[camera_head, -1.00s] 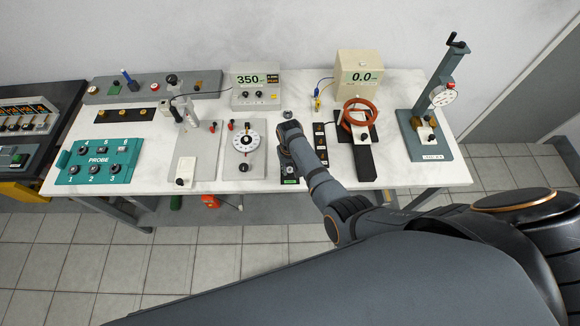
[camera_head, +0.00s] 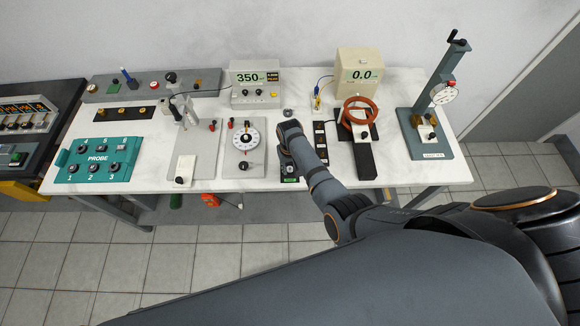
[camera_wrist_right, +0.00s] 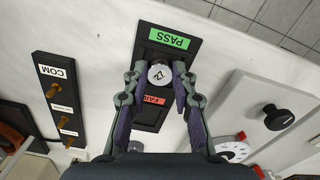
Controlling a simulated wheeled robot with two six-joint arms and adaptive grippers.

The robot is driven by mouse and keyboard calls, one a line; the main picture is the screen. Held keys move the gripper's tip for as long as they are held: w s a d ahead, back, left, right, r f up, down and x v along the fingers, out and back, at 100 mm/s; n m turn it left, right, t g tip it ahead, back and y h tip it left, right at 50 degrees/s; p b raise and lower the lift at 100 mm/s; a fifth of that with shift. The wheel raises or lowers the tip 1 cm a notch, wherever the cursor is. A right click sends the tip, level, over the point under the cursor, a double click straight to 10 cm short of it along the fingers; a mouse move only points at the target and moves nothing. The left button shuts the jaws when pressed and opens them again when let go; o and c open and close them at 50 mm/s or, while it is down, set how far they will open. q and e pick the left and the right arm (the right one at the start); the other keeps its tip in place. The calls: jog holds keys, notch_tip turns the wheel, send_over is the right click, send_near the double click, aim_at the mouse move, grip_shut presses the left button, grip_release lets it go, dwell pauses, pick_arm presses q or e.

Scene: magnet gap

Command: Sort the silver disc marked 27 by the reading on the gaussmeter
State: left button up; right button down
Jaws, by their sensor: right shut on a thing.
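In the right wrist view, the silver disc (camera_wrist_right: 160,75) bears a mark that looks like 27, seen upside down. My right gripper (camera_wrist_right: 155,80) is shut on it, with a finger on either side. The disc is over a black tray (camera_wrist_right: 150,118) between a green PASS label (camera_wrist_right: 168,38) and a red FAIL label (camera_wrist_right: 153,100). Its height above the tray is hard to tell. In the head view, my right gripper (camera_head: 285,152) hides the disc. Two meters stand at the back, one reading 350 (camera_head: 252,78) and one 0.0 (camera_head: 362,74); which is the gaussmeter is unclear. My left gripper is not in view.
A dial plate (camera_head: 246,140) and a grey probe stand (camera_head: 186,150) are left of my gripper. A black terminal strip (camera_head: 320,140) and a red coil (camera_head: 360,113) are to its right. A teal PROBE box (camera_head: 98,160) is far left, a dial-gauge press (camera_head: 430,130) far right.

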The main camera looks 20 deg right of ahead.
jog(key=c, duration=1)
grip_release()
jog(key=c, duration=0.5)
notch_tip(320, 180, up, 5)
jog(key=p, duration=0.5)
jog(key=shift+f, duration=0.3)
jog(key=shift+o, duration=0.3)
